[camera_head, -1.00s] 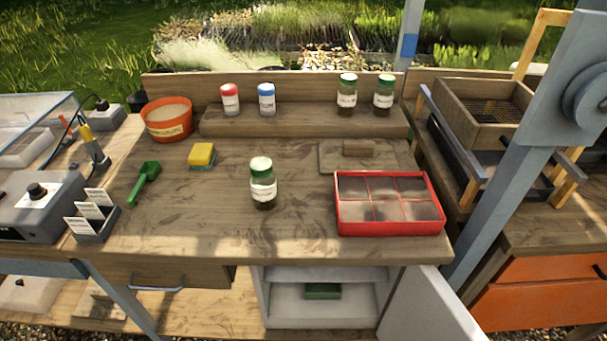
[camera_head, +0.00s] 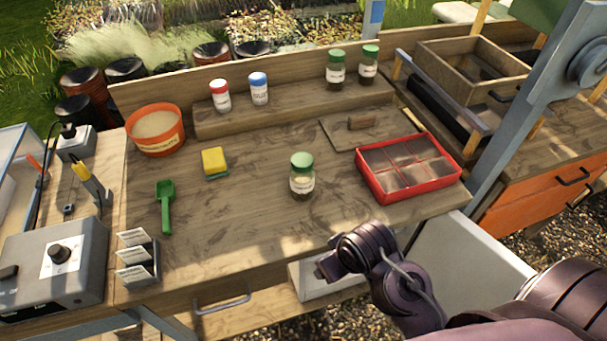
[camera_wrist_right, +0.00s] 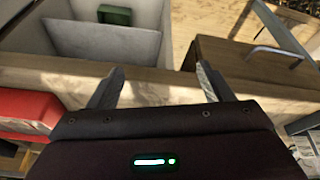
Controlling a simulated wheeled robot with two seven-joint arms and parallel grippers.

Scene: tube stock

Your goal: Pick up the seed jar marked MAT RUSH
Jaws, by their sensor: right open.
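Three glass jars with green lids and white labels are in the head view. One jar (camera_head: 302,178) stands upright on the open middle of the bench. Two more, a left jar (camera_head: 335,69) and a right jar (camera_head: 368,64), stand on the raised back shelf. The label print is too small to read, so I cannot tell which is MAT RUSH. My right gripper (camera_wrist_right: 160,88) is open and empty in the wrist view, by the bench's front edge. In the head view my right arm reaches in from the lower right, short of the middle jar. My left gripper is not in view.
A red divided tray (camera_head: 462,168) sits right of the middle jar. A yellow sponge (camera_head: 214,161), green scoop (camera_head: 165,205), card holder (camera_head: 137,260) and orange pot (camera_head: 155,130) are to its left. Red-capped (camera_head: 220,96) and blue-capped (camera_head: 259,89) bottles share the shelf.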

